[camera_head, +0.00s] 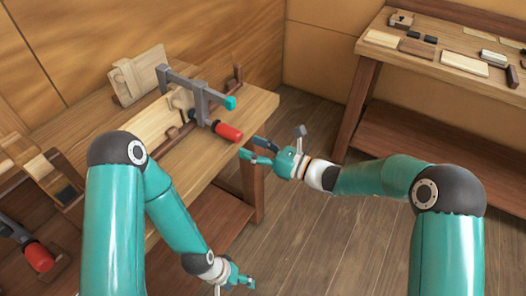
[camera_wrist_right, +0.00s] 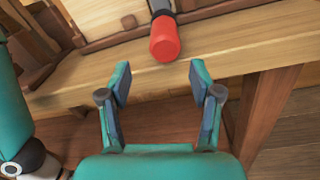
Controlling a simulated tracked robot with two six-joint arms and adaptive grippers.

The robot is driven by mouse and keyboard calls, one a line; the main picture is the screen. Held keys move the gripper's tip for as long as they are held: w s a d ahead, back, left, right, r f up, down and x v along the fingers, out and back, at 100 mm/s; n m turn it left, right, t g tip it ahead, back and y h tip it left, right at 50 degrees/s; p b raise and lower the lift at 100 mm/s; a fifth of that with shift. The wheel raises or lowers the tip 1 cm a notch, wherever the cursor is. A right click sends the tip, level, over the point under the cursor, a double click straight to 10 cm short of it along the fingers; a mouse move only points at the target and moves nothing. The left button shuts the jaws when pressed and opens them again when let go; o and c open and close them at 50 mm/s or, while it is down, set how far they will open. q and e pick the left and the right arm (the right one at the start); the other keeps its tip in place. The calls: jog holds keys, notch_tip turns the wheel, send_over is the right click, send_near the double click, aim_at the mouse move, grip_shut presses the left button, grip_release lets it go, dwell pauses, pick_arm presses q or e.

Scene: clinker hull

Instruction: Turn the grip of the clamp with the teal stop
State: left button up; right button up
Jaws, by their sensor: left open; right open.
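The clamp (camera_head: 201,97) is a grey bar clamp set on pale boards on the workbench. Its teal stop (camera_head: 231,103) is at the bar's right end. Its red grip (camera_head: 228,132) points out over the bench's front edge. In the right wrist view the red grip (camera_wrist_right: 165,40) is ahead of the fingers, above the gap between them. My right gripper (camera_head: 274,147) is open and empty, a short way right of the grip and apart from it. It also shows in the right wrist view (camera_wrist_right: 158,85). My left gripper (camera_head: 236,284) is open and empty, low in front of the bench.
Another clamp with a red grip (camera_head: 39,257) is at the lower left. A second bench (camera_head: 372,50) at the right holds several small blocks and tools. The wooden floor (camera_head: 300,240) between the benches is clear.

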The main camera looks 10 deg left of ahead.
jog(key=shift+v, duration=1.65)
